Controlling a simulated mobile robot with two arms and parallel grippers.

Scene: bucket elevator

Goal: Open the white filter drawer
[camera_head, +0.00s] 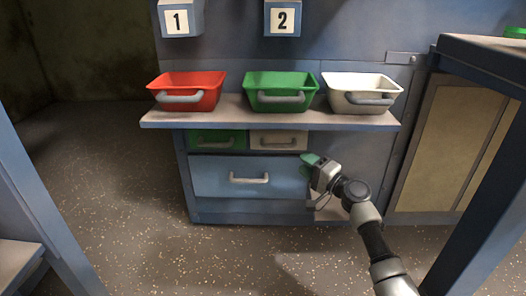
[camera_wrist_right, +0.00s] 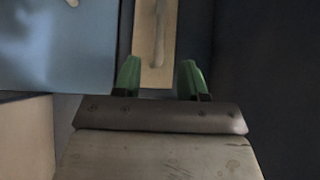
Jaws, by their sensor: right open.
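The white filter drawer (camera_head: 263,134), a small cream front with a grey bar handle (camera_head: 279,145), sits under the shelf, right of a green drawer, and looks closed. In the right wrist view, the cream front (camera_wrist_right: 146,70) and its handle (camera_wrist_right: 160,35) show beyond the fingers. My right gripper (camera_head: 310,161) is just below and right of the white drawer in the head view, by the big blue drawer's upper right corner. Its green fingers (camera_wrist_right: 159,80) are open and spread, with the handle ahead of the gap, not between them. My left gripper is not in view.
The big blue drawer (camera_head: 220,178) lies below, and the green drawer (camera_head: 207,138) to the left. The shelf (camera_head: 240,118) overhangs them, carrying red (camera_head: 187,83), green (camera_head: 281,84) and white (camera_head: 345,84) bins. A blue frame (camera_head: 497,195) stands at right. The floor in front is clear.

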